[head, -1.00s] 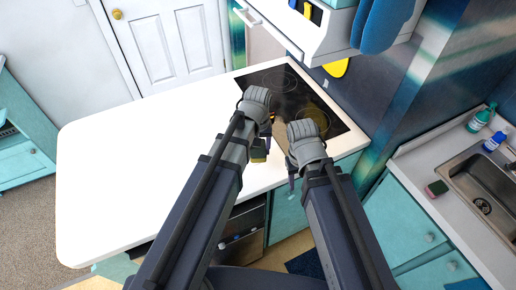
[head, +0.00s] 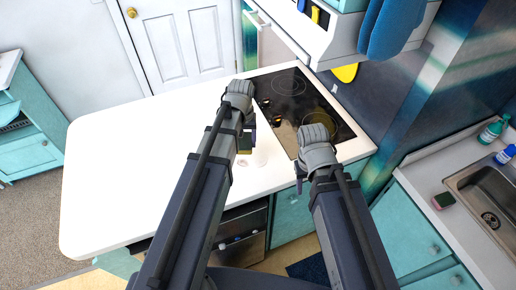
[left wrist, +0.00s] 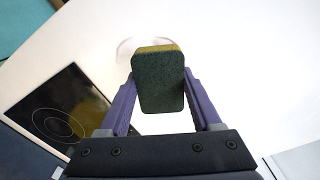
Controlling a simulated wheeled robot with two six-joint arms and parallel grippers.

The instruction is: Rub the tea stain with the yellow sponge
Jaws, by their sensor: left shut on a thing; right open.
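My left gripper (head: 246,140) is shut on the yellow sponge, over the white counter. The sponge (left wrist: 158,82) shows in the left wrist view with a dark green face and a thin yellow layer at its top edge; it sits between both fingers. A faint round outline (left wrist: 125,50) lies on the white surface behind the sponge; I cannot tell if it is the tea stain. In the head view a faint mark (head: 243,161) shows just below the left gripper. My right gripper (head: 299,177) is open at the counter's front edge, its fingers mostly hidden.
The white counter (head: 130,180) is bare to the left. A black cooktop (head: 310,110) lies to the right. A pale thing (head: 262,150) stands beside the left gripper. Another sponge (head: 443,200) and bottles (head: 491,131) are by the sink (head: 490,190).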

